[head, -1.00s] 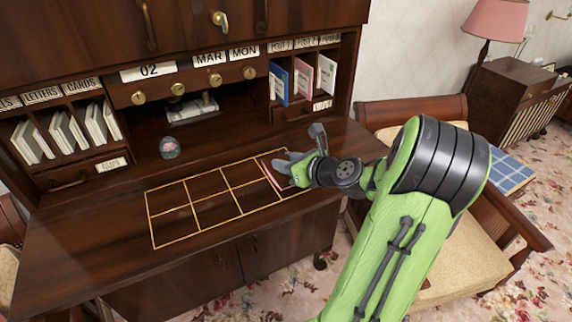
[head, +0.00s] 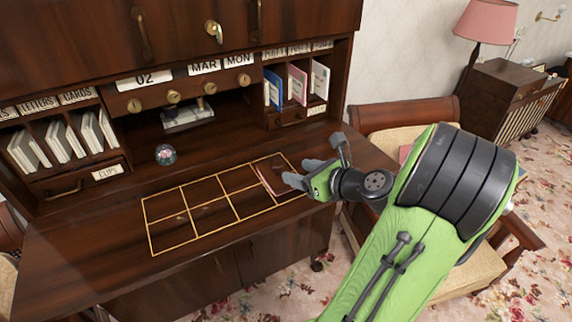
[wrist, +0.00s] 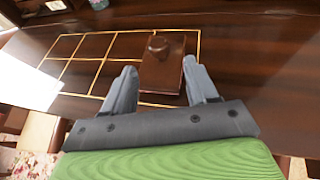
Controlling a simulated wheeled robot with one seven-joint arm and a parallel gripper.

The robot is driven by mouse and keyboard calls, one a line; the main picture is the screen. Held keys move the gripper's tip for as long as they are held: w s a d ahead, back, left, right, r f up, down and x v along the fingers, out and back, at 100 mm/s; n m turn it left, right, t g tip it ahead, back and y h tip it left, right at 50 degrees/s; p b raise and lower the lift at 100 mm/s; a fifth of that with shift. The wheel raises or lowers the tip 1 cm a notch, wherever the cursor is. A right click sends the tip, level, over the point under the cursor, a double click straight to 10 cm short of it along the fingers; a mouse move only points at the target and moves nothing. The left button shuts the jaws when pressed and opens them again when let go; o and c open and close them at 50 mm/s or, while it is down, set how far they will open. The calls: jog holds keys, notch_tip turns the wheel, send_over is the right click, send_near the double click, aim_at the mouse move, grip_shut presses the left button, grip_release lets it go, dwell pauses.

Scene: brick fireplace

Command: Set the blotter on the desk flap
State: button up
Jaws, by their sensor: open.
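The blotter (wrist: 163,76) is a dark brown block with a round knob on top in the wrist view. It lies on the desk flap (head: 95,250), at the right end of the gold grid. In the head view only a narrow, pinkish-edged part of the blotter (head: 267,181) shows, just left of my fingers. My gripper (head: 297,173) is open, low over the flap's right side. In the wrist view its grey fingers stand on either side of the blotter's near part. I cannot tell whether either finger touches it.
A small glass globe (head: 166,155) stands on the flap behind the grid. Letter slots (head: 65,140) and upright booklets (head: 297,85) fill the cabinet behind. An armchair (head: 440,225) stands close to the desk's right side. The flap's left side is clear.

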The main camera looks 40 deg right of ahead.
jog(key=v, duration=0.4)
jog(key=w+a+n+g, duration=0.1)
jog(key=a+n, duration=0.1)
jog(key=w+a+f+n+g+y, duration=0.1)
jog(key=a+n, duration=0.2)
jog(key=w+a+n+g+y, duration=0.1)
jog(key=a+n, duration=0.1)
jog(key=a, duration=0.1)
jog(key=shift+f+n+p, duration=0.15)
jog(key=shift+n+p, duration=0.15)
jog(key=shift+n, duration=0.1)
jog(key=s+a+n+g, duration=0.3)
jog(key=a+n+g, duration=0.2)
jog(key=a+n, duration=1.05)
jog(key=s+a+r+n+h, duration=0.1)
jog(key=s+a+r+n, duration=0.1)
jog(key=s+n, duration=0.6)
jog(key=r+n, duration=0.1)
jog(key=n, duration=0.4)
jog(key=shift+a+r+h, duration=0.25)
jog(key=shift+r+h, duration=0.05)
jog(key=shift+r, duration=0.05)
